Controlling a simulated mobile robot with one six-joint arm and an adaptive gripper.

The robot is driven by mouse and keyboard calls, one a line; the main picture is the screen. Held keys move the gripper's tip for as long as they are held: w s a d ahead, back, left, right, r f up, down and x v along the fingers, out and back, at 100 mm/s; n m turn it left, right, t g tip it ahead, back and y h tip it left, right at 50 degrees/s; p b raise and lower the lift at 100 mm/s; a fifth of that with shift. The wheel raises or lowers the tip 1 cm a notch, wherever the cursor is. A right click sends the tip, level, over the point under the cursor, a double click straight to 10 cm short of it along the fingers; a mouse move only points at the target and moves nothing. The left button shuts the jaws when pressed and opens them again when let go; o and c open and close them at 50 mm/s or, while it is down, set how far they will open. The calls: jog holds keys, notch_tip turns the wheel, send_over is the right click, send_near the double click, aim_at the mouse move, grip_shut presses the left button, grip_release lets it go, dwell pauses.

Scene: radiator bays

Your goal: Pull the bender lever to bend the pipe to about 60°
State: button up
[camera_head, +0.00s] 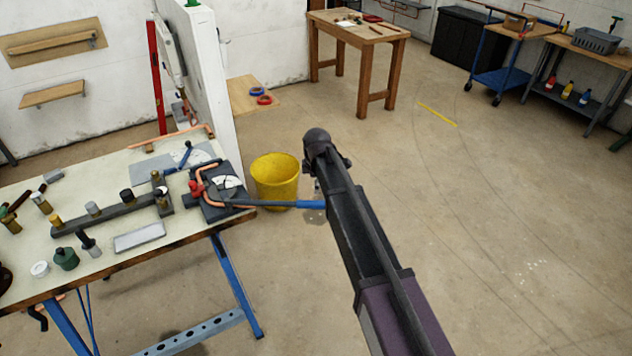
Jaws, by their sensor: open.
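The pipe bender (212,207) is fixed on a dark plate at the right end of the workbench, with a pale angle scale (228,182) and a red part on its left. A copper pipe (209,167) sits in it and looks bent; I cannot read the angle. The bender lever (262,203) sticks out to the right past the bench edge and ends in a blue grip (311,204). My gripper (316,186) is open near the blue grip, mostly hidden below my dark wrist and forearm. I cannot tell whether it touches the grip.
The workbench (110,172) holds fittings, a grey bar and a second small bender with a blue-handled lever. A yellow bucket (275,182) stands on the floor behind the lever. A white wall panel (207,80) rises behind the bench. Floor to the right is clear, with a wooden table (357,30) farther back.

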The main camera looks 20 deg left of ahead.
notch_tip(320, 180, up, 8)
jog(key=s+p, duration=0.1)
jog(key=p, duration=0.6)
jog(key=shift+s+d, duration=0.2)
jog(key=shift+d, duration=0.15)
jog(key=shift+f, duration=0.15)
dwell(0.6)
